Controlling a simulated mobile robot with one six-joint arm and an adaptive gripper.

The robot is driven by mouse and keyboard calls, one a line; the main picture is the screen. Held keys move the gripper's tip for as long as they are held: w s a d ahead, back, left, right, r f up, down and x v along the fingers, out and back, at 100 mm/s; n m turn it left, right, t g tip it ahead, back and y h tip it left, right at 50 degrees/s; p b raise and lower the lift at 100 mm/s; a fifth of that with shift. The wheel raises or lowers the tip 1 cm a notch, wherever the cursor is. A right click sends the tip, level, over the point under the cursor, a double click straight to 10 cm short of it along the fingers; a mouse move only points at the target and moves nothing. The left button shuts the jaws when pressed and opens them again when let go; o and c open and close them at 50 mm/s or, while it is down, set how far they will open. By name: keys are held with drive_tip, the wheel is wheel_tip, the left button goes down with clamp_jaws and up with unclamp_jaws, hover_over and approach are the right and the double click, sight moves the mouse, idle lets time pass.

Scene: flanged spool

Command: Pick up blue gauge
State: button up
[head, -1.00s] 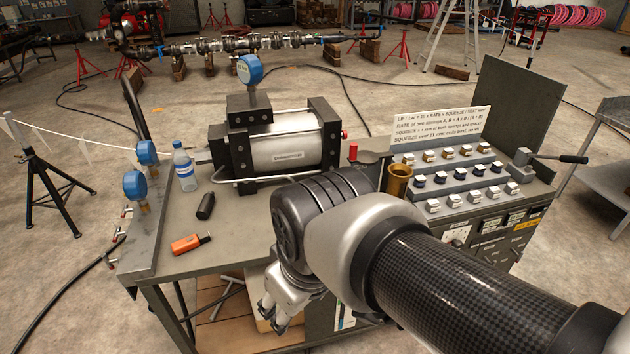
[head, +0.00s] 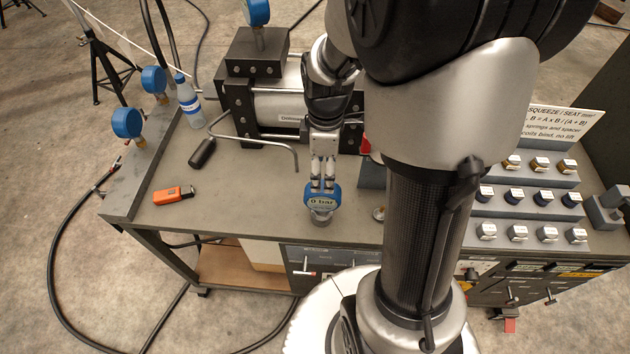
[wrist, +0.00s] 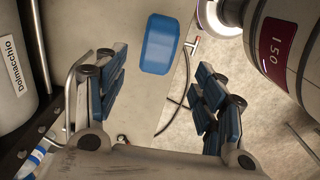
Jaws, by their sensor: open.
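A blue gauge (head: 323,198) with a "0 bar" label stands on a round metal base near the bench's front edge in the head view. In the wrist view the blue gauge (wrist: 162,45) lies ahead of the fingers, between their lines, with a gap on each side. My gripper (head: 322,183) points down, just behind and above the gauge in the head view. In the wrist view my gripper (wrist: 160,95) has its fingers spread wide, with nothing between the pads. Other blue gauges are mounted at the bench's left edge (head: 127,123), (head: 153,81) and on the black block (head: 257,11).
A bent metal rod (head: 270,142) and a pump cylinder (head: 278,108) stand behind. A black cylinder (head: 202,153), orange tool (head: 174,195) and water bottle (head: 188,104) are at left. Spring racks (head: 525,190) are at right.

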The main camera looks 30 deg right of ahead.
sight(322, 199)
wheel_tip(322, 199, down, 14)
drive_tip(key=b, duration=0.4)
drive_tip(key=shift+w+r, duration=0.15)
drive_tip(key=shift+c, duration=0.5)
clamp_jaws()
